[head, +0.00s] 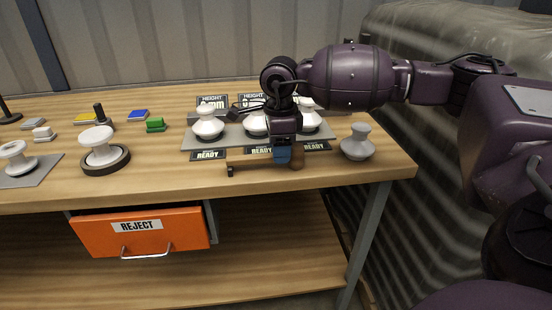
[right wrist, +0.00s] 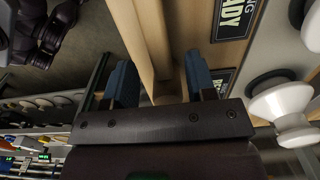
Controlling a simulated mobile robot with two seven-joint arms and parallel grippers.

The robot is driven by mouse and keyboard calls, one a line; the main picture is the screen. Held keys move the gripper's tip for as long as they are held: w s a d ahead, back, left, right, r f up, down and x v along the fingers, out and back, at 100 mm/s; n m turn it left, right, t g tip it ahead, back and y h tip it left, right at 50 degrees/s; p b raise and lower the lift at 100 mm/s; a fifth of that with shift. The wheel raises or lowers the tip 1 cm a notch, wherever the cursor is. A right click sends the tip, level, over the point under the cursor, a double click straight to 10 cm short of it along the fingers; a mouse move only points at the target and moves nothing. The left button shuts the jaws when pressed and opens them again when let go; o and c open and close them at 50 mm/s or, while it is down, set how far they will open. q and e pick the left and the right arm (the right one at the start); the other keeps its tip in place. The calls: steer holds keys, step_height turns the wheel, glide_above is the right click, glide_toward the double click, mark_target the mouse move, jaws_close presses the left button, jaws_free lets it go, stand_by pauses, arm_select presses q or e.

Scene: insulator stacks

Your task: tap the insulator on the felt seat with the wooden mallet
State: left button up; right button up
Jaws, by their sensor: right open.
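A white insulator (head: 100,147) stands upright on a dark round seat (head: 106,167), apparently the felt seat, at the left of the bench. The wooden mallet (head: 255,165) lies along the bench's front edge. Its brown head (head: 297,160) is at the right, partly behind my gripper. My right gripper (head: 283,155) points down over the mallet near the head, its blue fingers open. In the right wrist view, a wooden bar (right wrist: 148,45), which looks like the handle, runs between the open fingers (right wrist: 161,80). My left gripper is not in view.
A grey tray (head: 190,143) with several white insulators stands behind the mallet, with READY labels in front. A grey insulator (head: 357,142) stands to the right. Another insulator (head: 17,158) is on a grey mat at far left. An orange REJECT drawer (head: 95,237) juts out below.

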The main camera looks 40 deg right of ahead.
step_height(320, 180, down, 3)
steer(key=shift+w+f, duration=0.1)
steer(key=shift+f, duration=0.05)
steer(key=c, duration=0.9)
jaws_close()
steer(key=shift+r, duration=0.2)
